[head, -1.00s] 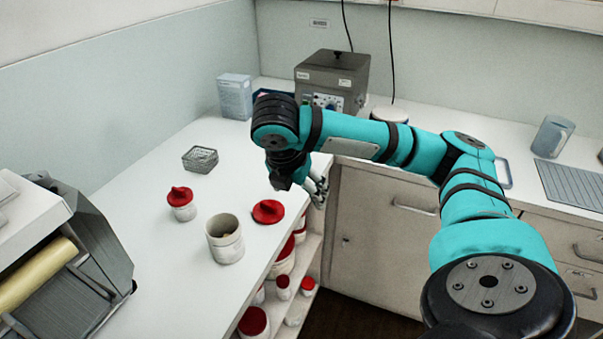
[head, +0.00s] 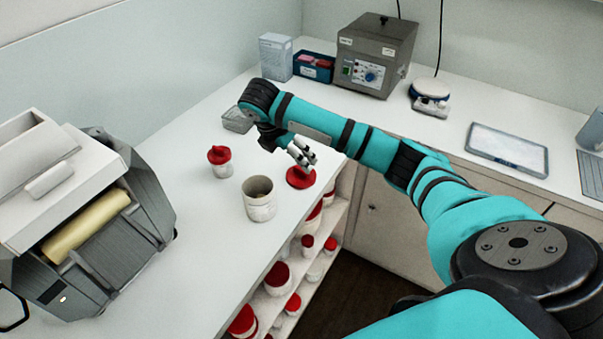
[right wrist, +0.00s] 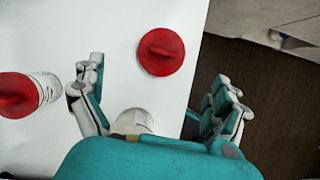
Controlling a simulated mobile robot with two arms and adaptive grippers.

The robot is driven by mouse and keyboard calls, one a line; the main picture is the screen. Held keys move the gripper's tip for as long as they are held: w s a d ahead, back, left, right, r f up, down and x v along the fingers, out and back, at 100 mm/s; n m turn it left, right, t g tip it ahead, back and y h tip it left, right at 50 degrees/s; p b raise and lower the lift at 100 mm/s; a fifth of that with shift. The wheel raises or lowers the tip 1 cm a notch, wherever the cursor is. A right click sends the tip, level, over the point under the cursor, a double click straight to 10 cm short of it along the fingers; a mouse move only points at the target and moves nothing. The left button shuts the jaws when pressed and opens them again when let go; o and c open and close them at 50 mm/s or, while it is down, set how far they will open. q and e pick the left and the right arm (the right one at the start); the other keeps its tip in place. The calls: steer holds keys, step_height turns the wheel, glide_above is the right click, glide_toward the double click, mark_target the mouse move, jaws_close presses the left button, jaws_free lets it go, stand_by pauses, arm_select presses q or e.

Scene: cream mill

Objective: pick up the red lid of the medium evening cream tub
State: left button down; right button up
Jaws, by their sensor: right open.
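A round red lid (head: 298,179) with a raised grip bar lies on the white counter near its edge. The right wrist view shows the lid (right wrist: 160,51) beyond the gap between my fingers. An open white tub (head: 259,206) stands beside it; in the right wrist view the tub (right wrist: 136,121) is partly hidden by my gripper. My right gripper (head: 302,153) is open and empty, above the lid and apart from it. Its spread fingers show in the right wrist view (right wrist: 161,78). My left gripper is not in view.
A smaller tub with a red lid on (head: 220,163) stands left of the open tub. A grey machine with a yellow roller (head: 86,226) fills the left counter. Shelves below the counter edge hold several red-lidded tubs.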

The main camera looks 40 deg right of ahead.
mark_target(301, 170)
steer(key=x, duration=0.4)
steer(key=shift+d+f+p, duration=0.2)
steer(key=shift+f+p, duration=0.15)
steer(key=p+x, duration=0.1)
steer(key=x, duration=0.3)
steer(key=shift+s+d+f+p, duration=0.15)
steer(key=shift+d+f+p, duration=0.15)
steer(key=shift+d+p, duration=0.1)
steer(key=shift+d+f, duration=0.1)
steer(key=shift+f, duration=0.2)
steer(key=shift+c, duration=0.4)
steer(key=c, duration=0.8)
steer(key=shift+r, duration=0.15)
steer(key=shift+c, duration=0.2)
